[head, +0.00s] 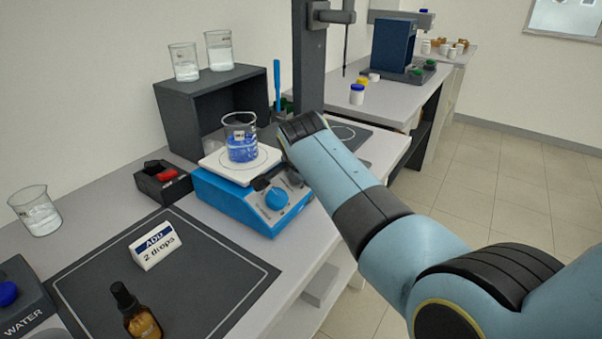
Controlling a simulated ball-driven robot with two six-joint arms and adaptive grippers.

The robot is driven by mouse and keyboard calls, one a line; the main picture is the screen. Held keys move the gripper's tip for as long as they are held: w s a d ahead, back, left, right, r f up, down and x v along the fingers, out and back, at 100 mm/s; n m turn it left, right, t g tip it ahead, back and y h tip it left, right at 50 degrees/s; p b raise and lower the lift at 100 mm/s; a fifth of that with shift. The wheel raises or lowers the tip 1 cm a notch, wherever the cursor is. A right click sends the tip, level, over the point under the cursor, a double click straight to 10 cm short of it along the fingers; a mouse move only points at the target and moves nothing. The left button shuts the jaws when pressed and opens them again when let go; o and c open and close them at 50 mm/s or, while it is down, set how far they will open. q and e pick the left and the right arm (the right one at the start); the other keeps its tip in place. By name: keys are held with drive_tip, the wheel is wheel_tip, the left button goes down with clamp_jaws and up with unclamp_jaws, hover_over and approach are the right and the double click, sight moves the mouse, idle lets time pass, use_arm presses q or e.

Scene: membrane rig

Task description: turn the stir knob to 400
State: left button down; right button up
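The blue stirrer (245,208) with a white top plate (215,166) stands on the bench in the middle of the head view. A round blue knob (277,198) is on its front panel; the scale and setting are too small to read. A beaker of blue liquid (241,142) stands on the plate. My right gripper (266,183) is at the stirrer's front right, above the blue knob. Its dark fingers are small and partly hidden by my arm, so I cannot tell whether they are open or touch anything. Any second knob there is hidden. My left gripper is not in view.
A dark shelf box (213,88) carrying two beakers stands behind. Left are a black holder with a red item (162,178) and a beaker (36,212). A dark mat (210,270) bears an "ADD 2 drops" sign (155,246) and a dropper bottle (137,318).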

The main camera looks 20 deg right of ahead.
drive_tip(key=shift+m, duration=0.3)
drive_tip(key=o, duration=1.2)
drive_tip(key=shift+c, duration=0.2)
drive_tip(key=shift+r, duration=0.1)
wheel_tip(320, 180, up, 10)
